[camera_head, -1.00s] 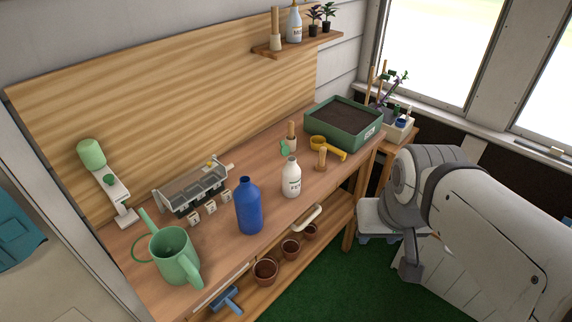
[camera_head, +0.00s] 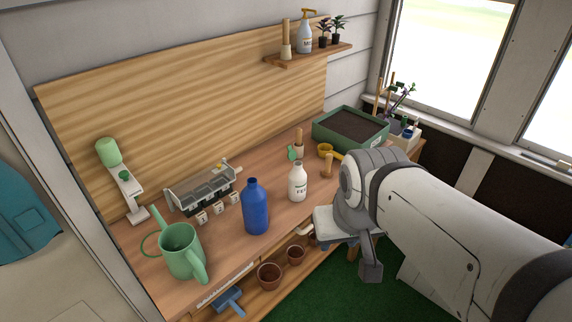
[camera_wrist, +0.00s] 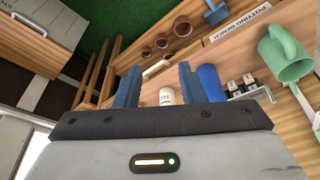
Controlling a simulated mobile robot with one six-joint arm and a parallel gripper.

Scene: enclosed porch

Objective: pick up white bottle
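The white bottle (camera_head: 297,182) stands upright on the wooden potting bench, right of the blue bottle (camera_head: 256,207). In the wrist view the white bottle (camera_wrist: 166,97) shows partly, beyond the gap between my fingers. My gripper (camera_wrist: 159,78) is open, its two blue-grey fingers spread with nothing between them. In the head view my arm's end is at the bench's front edge, right of and nearer than the white bottle, apart from it. My fingers are mostly hidden there.
The blue bottle (camera_wrist: 210,82) is close beside my right finger in the wrist view. A green watering can (camera_head: 182,252) stands at the left. A wooden-handled tool (camera_head: 327,166), yellow scoop (camera_head: 325,150) and soil tray (camera_head: 350,132) are behind. Pots (camera_head: 269,276) sit on the lower shelf.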

